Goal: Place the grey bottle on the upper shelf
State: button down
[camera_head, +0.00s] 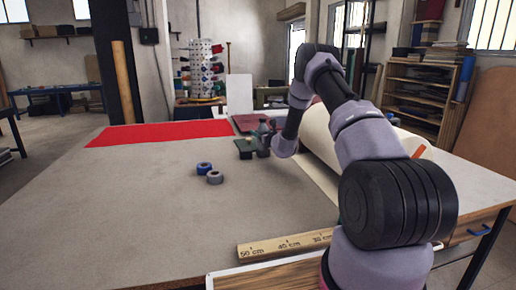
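My arm reaches from the lower right over the table to my gripper (262,140), a small dark shape near the table's far middle. It is too small and too far off to tell whether its fingers are open or shut. A dark green, block-like thing (243,150) stands just left of it; I cannot tell whether they touch. I cannot make out a grey bottle clearly. A wooden shelf unit (412,83) with several loaded levels stands at the back right. A wall shelf (60,37) with boxes hangs at the far left; which shelf the task means is unclear.
The wide grey table (130,205) is mostly bare. A blue tape roll (204,168) and a grey tape roll (215,177) lie mid-table. Red cloth (150,132) covers the far left. A large cream roll (316,135) lies behind my arm. A wooden ruler (285,246) lies in front.

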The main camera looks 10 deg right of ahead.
jog(key=shift+a+f, duration=0.1)
jog(key=shift+f, duration=3.1)
jog(key=shift+c, duration=1.8)
grip_release()
jog(key=shift+f, duration=0.15)
jog(key=o, duration=0.4)
jog(key=shift+c, duration=0.2)
